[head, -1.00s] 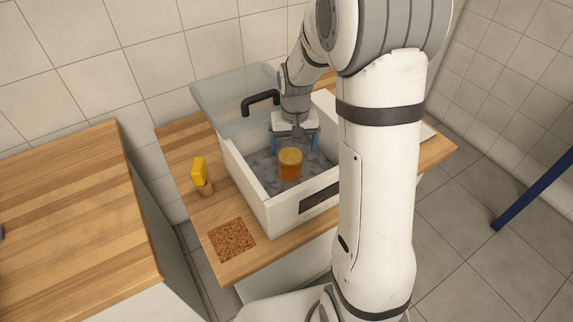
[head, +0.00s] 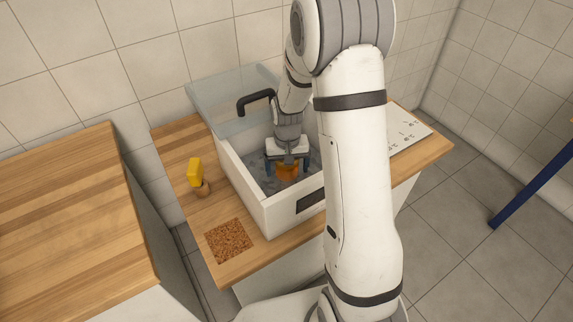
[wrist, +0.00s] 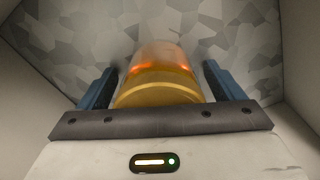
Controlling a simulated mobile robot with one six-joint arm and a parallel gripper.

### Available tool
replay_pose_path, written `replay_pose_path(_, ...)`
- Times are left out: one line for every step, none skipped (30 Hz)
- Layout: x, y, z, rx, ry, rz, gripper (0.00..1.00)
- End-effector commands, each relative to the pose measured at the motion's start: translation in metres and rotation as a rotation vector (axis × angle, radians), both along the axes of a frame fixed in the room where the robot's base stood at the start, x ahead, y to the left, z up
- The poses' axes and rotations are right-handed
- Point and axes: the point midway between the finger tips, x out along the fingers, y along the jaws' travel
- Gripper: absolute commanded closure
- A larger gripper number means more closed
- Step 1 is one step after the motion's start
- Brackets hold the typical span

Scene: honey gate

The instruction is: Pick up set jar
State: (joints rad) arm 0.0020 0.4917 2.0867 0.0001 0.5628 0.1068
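The jar (head: 287,174), amber with a yellow-gold lid, stands in the white open-topped box (head: 243,190), on its grey patterned floor. In the wrist view the jar (wrist: 158,88) is centred between the blue fingers, with a small gap on each side. My gripper (head: 287,169) is lowered into the box, one finger on each side of the jar. In the wrist view my gripper (wrist: 160,68) is open. The jar's upper part is partly hidden by my gripper in the head view.
A yellow-topped item (head: 196,173) and a cork mat (head: 228,240) are left of the box. A white marked sheet (head: 408,134) lies right. Another wooden counter (head: 70,220) is at left.

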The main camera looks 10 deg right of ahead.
Motion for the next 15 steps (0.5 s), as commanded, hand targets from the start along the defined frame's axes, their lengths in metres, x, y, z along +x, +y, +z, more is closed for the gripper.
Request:
replay_pose_path(0.0, 0.0001, 0.0001, 0.0, 0.0, 0.0, 0.17)
replay_pose_path(0.0, 0.0002, 0.0002, 0.0, 0.0, 0.0, 0.19)
replay_pose_path(0.0, 0.0002, 0.0002, 0.0, 0.0, 0.001, 0.22)
replay_pose_path(0.0, 0.0002, 0.0002, 0.0, 0.0, 0.001, 0.25)
replay_pose_path(0.0, 0.0003, 0.0002, 0.0, 0.0, 0.001, 0.27)
replay_pose_path(0.0, 0.0003, 0.0003, 0.0, 0.0, 0.001, 0.3)
replay_pose_path(0.0, 0.0004, 0.0003, 0.0, 0.0, 0.001, 0.33)
replay_pose_path(0.0, 0.0004, 0.0003, 0.0, 0.0, 0.001, 0.35)
replay_pose_path(0.0, 0.0004, 0.0003, 0.0, 0.0, 0.001, 0.39)
replay_pose_path(0.0, 0.0004, 0.0003, 0.0, 0.0, 0.001, 0.41)
replay_pose_path(0.0001, 0.0005, 0.0003, 0.0, 0.0, 0.001, 0.44)
replay_pose_path(0.0001, 0.0005, 0.0003, 0.0, 0.0, 0.001, 0.47)
replay_pose_path(0.0001, 0.0005, 0.0003, 0.0, 0.0, 0.001, 0.49)
replay_pose_path(0.0001, 0.0006, 0.0003, 0.0, 0.0, 0.001, 0.52)
replay_pose_path(0.0001, 0.0006, 0.0003, 0.0, 0.0, 0.001, 0.55)
